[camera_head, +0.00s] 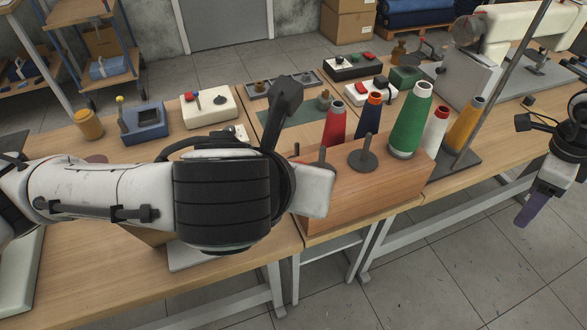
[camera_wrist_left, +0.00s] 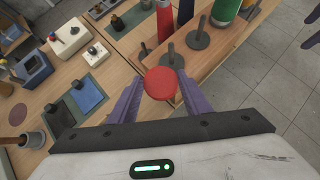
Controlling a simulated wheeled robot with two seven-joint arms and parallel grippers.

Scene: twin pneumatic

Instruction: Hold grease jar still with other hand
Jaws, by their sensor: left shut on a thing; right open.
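In the left wrist view, a round red-topped thing (camera_wrist_left: 160,84) sits between the two purple fingers of my left gripper (camera_wrist_left: 161,80). It looks like the lid of the grease jar, but its body is hidden below the top. The left gripper is shut on it. In the head view, my left arm and wrist cover this gripper and what it holds. My right gripper (camera_head: 530,212) is open and empty at the right edge of the head view, over the floor and well apart from the table and the jar.
A blue box (camera_head: 145,125), a yellow-brown pot (camera_head: 88,124) and a white sewing machine (camera_head: 510,38) also stand on the tables. Floor lies open at the lower right.

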